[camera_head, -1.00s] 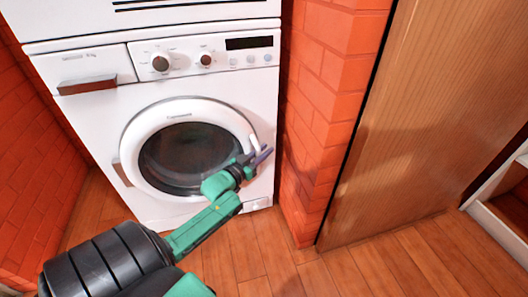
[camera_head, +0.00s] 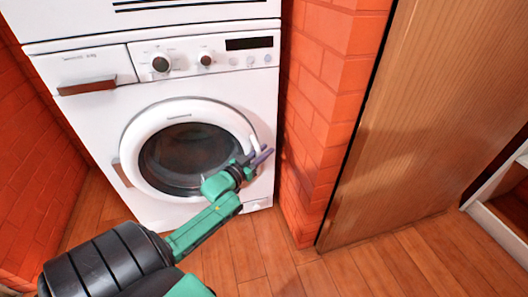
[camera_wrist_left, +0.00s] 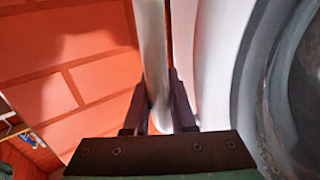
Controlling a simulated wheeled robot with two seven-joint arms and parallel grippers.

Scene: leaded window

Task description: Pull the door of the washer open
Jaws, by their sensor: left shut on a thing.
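The white washer (camera_head: 90,135) stands against the brick wall. Its round door (camera_head: 140,121) has a white ring and dark glass and looks closed. The door's handle (camera_head: 256,143) is a pale bar at the right side of the ring. My left gripper (camera_head: 264,157) is at this handle. In the left wrist view the handle (camera_wrist_left: 152,50) runs down between the two dark fingers (camera_wrist_left: 160,105), which are shut on it. The door ring (camera_wrist_left: 215,75) fills the right of that view. My right gripper is in neither view.
Orange brick wall (camera_head: 325,110) stands close to the right of the washer, with another brick wall (camera_head: 35,170) at the left. A wooden panel (camera_head: 420,110) is farther right. The wooden floor (camera_head: 300,275) in front is clear. A white shelf unit (camera_head: 495,222) stands at the far right.

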